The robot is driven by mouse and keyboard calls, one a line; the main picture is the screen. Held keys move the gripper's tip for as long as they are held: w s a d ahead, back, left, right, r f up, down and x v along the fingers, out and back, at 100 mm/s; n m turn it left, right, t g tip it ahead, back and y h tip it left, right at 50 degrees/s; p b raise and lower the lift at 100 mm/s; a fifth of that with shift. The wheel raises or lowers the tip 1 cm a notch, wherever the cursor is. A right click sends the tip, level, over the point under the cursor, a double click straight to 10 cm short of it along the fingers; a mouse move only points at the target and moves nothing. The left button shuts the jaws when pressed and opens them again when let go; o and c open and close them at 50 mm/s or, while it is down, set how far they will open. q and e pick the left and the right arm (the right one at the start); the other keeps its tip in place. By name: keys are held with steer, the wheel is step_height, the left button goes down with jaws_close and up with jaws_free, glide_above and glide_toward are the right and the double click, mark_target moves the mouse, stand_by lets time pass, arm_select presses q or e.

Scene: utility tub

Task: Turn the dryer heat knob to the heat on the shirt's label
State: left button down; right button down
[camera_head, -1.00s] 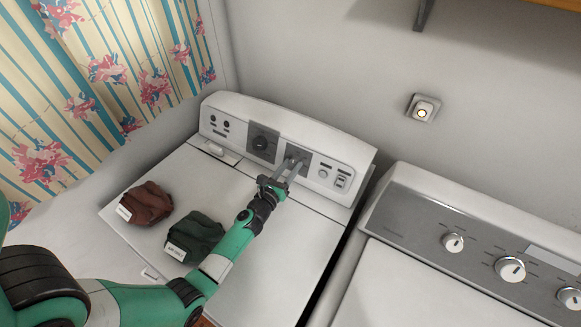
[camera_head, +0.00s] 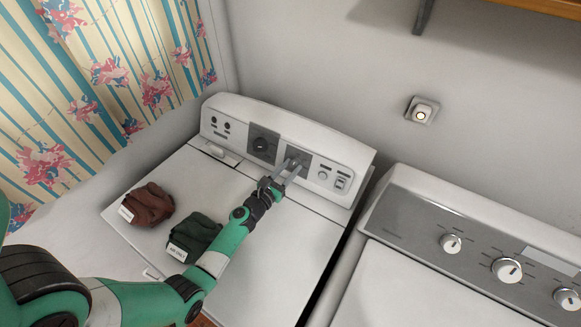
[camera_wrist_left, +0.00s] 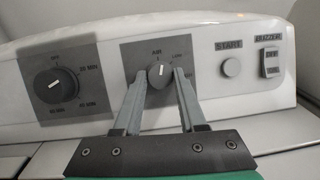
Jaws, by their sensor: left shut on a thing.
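The heat knob (camera_wrist_left: 158,76) is round and dark on a grey panel of the white dryer (camera_head: 262,225). In the left wrist view its white mark points up, close to the AIR print, with other settings printed to its right. My left gripper (camera_head: 294,166) has its two fingers on either side of the knob, shut on it; the fingertips also show in the left wrist view (camera_wrist_left: 160,78). A green shirt (camera_head: 196,233) and a red-brown shirt (camera_head: 149,205) lie folded on the dryer. The green shirt's white label (camera_head: 177,252) seems to read AIR ONLY, but the print is small. My right gripper is out of view.
A larger timer knob (camera_wrist_left: 56,85) sits left of the heat knob. A START button (camera_wrist_left: 231,67) and a BUZZER switch (camera_wrist_left: 270,63) sit to its right. A second machine (camera_head: 455,275) with several knobs stands at the right. A patterned curtain (camera_head: 90,90) hangs at left.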

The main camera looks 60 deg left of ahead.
arm_select(q)
steer(key=m+h, duration=0.1)
steer(key=m, duration=0.3)
steer(key=m+h+p, duration=0.1)
steer(key=m+h, duration=0.1)
steer(key=m, duration=0.2)
steer(key=shift+a+r, duration=0.1)
steer(key=shift+a, duration=0.05)
steer(key=shift+m, duration=0.3)
steer(key=shift+c, duration=2.3)
jaws_free()
steer(key=shift+s, duration=0.15)
steer(key=shift+s, duration=0.25)
steer(key=p+v, duration=0.2)
steer(key=v, duration=0.9)
